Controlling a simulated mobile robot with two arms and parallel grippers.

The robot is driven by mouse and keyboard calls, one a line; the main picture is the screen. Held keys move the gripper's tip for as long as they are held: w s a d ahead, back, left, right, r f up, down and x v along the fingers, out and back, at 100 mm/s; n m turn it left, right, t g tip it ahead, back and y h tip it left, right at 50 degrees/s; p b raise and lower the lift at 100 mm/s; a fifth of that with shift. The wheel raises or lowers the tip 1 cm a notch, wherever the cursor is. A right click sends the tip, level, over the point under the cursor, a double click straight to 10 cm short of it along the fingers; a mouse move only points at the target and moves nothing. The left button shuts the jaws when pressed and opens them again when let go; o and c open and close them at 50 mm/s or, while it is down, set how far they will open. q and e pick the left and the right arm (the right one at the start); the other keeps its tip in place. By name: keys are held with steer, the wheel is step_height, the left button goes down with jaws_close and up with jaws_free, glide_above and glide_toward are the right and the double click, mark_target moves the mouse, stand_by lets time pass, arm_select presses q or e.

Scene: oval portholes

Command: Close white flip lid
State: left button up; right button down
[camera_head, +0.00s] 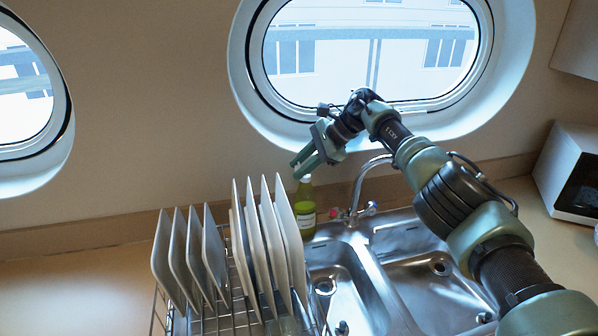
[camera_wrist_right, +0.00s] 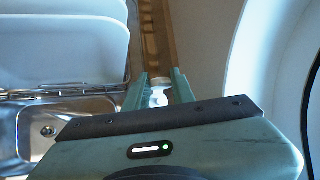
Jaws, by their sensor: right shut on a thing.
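A green bottle (camera_head: 304,210) with a pale label stands upright behind the sink, beside the dish rack. Its white flip lid (camera_head: 305,178) is at the top, small and partly hidden by my right gripper (camera_head: 299,170). In the right wrist view the white lid (camera_wrist_right: 158,97) lies between the two green fingers of my right gripper (camera_wrist_right: 160,84), which is shut on it. Whether the lid's flap is up or down is too small to tell. My left gripper is in neither view.
A wire dish rack (camera_head: 158,308) with several upright white plates (camera_head: 207,255) stands left of the bottle. A double steel sink (camera_head: 405,275) with a faucet (camera_head: 356,190) lies to the right. A white microwave (camera_head: 560,165) stands far right. The left counter (camera_head: 75,295) is clear.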

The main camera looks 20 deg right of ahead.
stand_by(0.3)
steer(key=c, duration=1.2)
jaws_free()
steer(key=shift+s+d+r+b, duration=0.1)
steer(key=shift+d+r+b, duration=0.2)
steer(key=shift+d+b, duration=0.1)
steer(key=b+v, duration=0.2)
steer(key=v, duration=0.4)
steer(key=shift+s+d+r, duration=0.15)
steer(key=shift+d+r, duration=0.1)
steer(key=shift+d, duration=0.05)
